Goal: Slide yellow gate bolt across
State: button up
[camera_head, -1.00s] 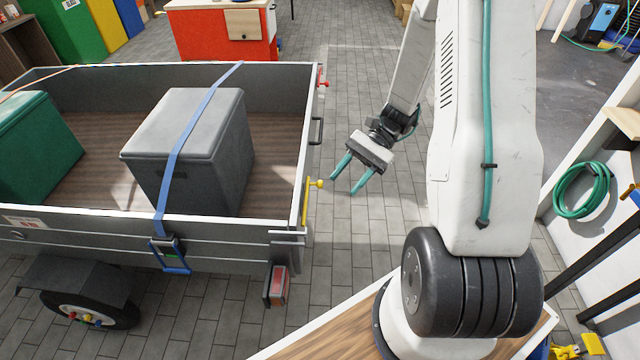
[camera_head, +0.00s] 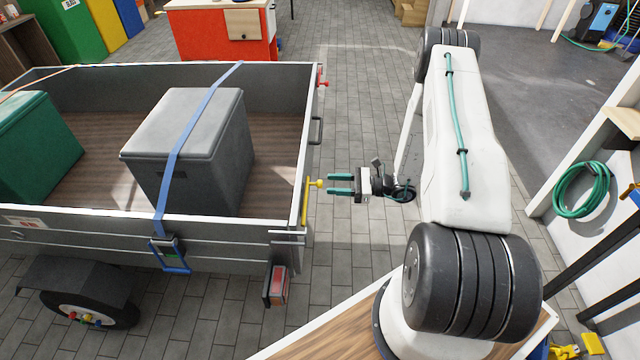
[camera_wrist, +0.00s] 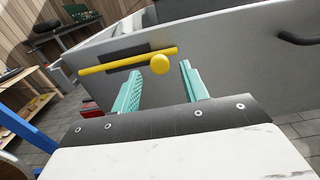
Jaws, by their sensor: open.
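The yellow gate bolt (camera_head: 306,200) is on the tailgate end of the grey trailer (camera_head: 285,208), near its front corner. Its round knob (camera_head: 318,184) sticks out toward my gripper. In the wrist view the bolt (camera_wrist: 120,61) is a yellow rod lying over a dark plate, with the knob (camera_wrist: 160,64) near its right end. My gripper (camera_head: 328,184) is open and empty, its teal fingers pointing left at the knob. In the wrist view the gripper (camera_wrist: 160,80) has the knob seen between and just beyond its fingertips. I see no contact.
A tail light (camera_head: 277,286) hangs below the near corner.

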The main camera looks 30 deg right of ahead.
aim_at(320, 183)
jog(key=x, duration=0.5)
grip_shut()
jog(key=shift+s+a, duration=0.7)
jog(key=shift+s, duration=0.3)
jog(key=shift+s+a, duration=0.7)
jog(key=shift+s, duration=0.3)
grip_release()
